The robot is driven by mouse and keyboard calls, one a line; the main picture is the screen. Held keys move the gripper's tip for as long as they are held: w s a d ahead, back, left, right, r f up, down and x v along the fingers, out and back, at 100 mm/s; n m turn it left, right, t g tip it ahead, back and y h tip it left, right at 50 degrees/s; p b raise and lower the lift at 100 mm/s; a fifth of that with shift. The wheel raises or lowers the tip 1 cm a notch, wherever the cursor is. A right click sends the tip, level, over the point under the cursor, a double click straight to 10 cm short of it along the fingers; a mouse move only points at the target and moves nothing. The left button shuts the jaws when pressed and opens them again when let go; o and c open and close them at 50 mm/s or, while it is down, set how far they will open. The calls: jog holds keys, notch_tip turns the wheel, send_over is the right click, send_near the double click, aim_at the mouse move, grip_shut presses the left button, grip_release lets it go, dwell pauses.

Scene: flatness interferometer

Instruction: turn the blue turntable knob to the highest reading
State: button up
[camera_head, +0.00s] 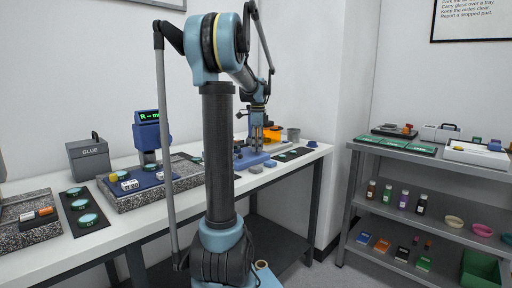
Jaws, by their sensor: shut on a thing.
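My gripper (257,143) points down at the far part of the white bench, over a low blue device (252,161). It is shut on what seems to be the blue turntable knob, which is small and mostly hidden by the fingers and my arm. A blue instrument (147,135) with green text, "R - m", on its dark display stands further left. Its lower blue part sits on a speckled granite plate (125,200). The rest of the display text is cut off or too small to read.
An orange item (272,133) and a grey cup (293,135) stand behind my gripper. A grey shelf (437,157) stands at the right.

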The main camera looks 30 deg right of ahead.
jog(key=shift+w, duration=0.15)
dwell(0.3)
jog(key=o, duration=1.1)
notch_tip(320, 180, up, 12)
jog(key=shift+f, duration=0.1)
dwell(0.3)
